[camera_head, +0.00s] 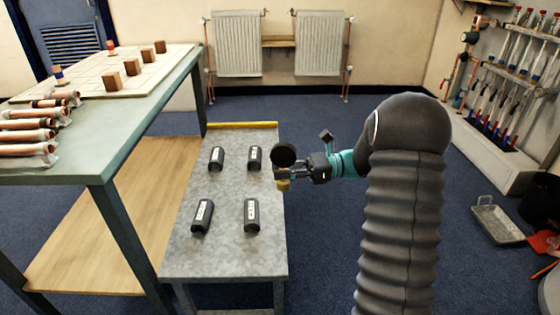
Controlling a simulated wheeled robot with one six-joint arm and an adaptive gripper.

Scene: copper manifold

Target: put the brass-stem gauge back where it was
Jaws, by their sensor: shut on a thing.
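The gauge (284,155) shows a dark round head with a short brass stem below it. My gripper (296,171) comes in from the right and is shut on the gauge, holding it upright at the right edge of the low grey metal bench (225,258). I cannot tell its exact height above the bench. Several black blocks with white labels stand on the bench, including one at the back right (255,158) and one at the front right (251,214). The labels are too small to read.
A taller green-edged table (110,150) on the left holds copper pipes (30,133) and small wooden blocks (112,81). A grey tray (497,222) lies on the floor. Blue floor is clear behind the bench.

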